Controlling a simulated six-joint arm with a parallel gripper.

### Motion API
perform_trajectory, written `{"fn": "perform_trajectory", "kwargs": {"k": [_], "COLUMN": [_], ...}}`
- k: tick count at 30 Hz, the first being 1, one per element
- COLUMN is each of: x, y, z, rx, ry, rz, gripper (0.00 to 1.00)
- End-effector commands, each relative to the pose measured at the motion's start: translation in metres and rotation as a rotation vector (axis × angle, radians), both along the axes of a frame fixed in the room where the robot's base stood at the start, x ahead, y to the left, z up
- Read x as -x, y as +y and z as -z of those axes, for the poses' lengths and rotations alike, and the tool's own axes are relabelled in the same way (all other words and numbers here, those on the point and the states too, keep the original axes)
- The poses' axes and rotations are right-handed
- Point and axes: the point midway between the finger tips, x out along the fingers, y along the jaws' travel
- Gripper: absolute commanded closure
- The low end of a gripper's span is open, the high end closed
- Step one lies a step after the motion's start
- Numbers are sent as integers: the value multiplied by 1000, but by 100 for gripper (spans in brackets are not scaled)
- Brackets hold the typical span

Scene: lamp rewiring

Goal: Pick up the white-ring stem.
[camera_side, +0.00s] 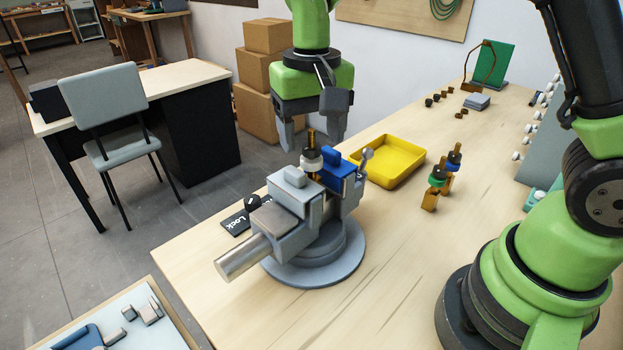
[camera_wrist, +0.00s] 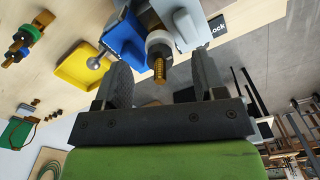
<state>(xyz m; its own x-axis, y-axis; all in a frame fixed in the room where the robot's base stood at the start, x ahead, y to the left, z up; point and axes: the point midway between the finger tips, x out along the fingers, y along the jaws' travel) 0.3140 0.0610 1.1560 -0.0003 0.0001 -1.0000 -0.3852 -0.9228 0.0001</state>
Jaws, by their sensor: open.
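The white-ring stem (camera_side: 312,158) stands upright in the vise (camera_side: 300,215), between its grey jaw and its blue jaw (camera_side: 343,178). Its brass threaded top and dark and pale collar show; its lower part is hidden by the jaws. In the wrist view the stem (camera_wrist: 159,58) points toward me between my fingers. My gripper (camera_side: 312,135) is open, fingers down, above the vise, with one finger on each side of the stem's top. I cannot tell whether either finger touches it. The gripper also shows in the wrist view (camera_wrist: 162,75), with nothing held.
An empty yellow tray (camera_side: 395,172) lies behind the vise. A black "Lock" card (camera_side: 236,222) lies left of it. The vise's ball-ended handle (camera_side: 367,154) sticks up close by.

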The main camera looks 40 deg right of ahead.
Motion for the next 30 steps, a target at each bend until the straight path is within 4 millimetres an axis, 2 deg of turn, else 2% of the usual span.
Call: {"fn": "perform_trajectory", "kwargs": {"k": [1, 5, 13, 14, 21, 22, 30], "x": [2, 1, 0, 0, 0, 0, 0], "y": [1, 1, 1, 1, 1, 1, 1], "z": [9, 24, 27, 27, 26, 26, 26], "rx": [2, -1, -3, -3, -3, -3, -3], "ry": [6, 3, -1, -1, -1, -1, -2], "rz": [-2, -1, -1, -1, -1, -1, -1], "gripper": [36, 36, 36, 40, 95, 100, 100]}}
